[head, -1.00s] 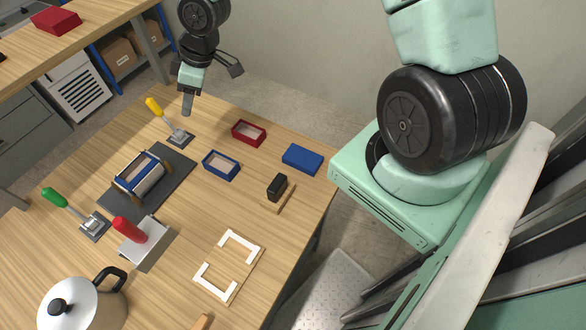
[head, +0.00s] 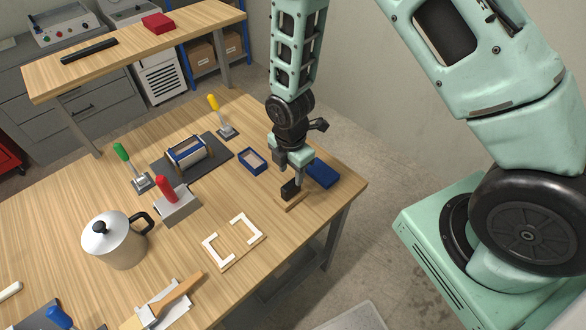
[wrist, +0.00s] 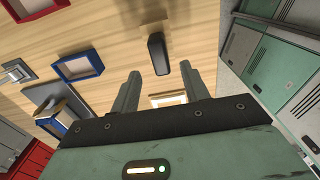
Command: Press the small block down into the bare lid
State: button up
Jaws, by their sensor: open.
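A small black block (head: 290,189) stands upright by a thin wooden strip (head: 295,201) near the table's right edge. It also shows in the wrist view (wrist: 157,54), just beyond the gap between my fingers. My gripper (head: 289,170) is open and empty, pointing down close above the block. Its two fingers (wrist: 160,76) are spread to either side in the wrist view. An open blue tray-like lid (head: 252,161) with a pale inside lies left of my gripper. A red one (wrist: 32,6) shows partly at the wrist view's top left. I cannot tell which is the bare lid.
A closed blue box (head: 322,173) lies close right of my gripper. A white-cornered jig (head: 233,241) lies in front. A blue-and-white former (head: 187,151) stands on a dark mat. A red-handled tool (head: 177,202) and a metal pot (head: 117,240) are further left.

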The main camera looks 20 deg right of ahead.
aim_at(291, 184)
notch_tip(291, 184, down, 7)
jog(key=b, duration=0.5)
jog(key=shift+f, duration=0.2)
grip_shut()
jog(key=shift+r+p, duration=3.65)
jog(key=shift+r, duration=1.4)
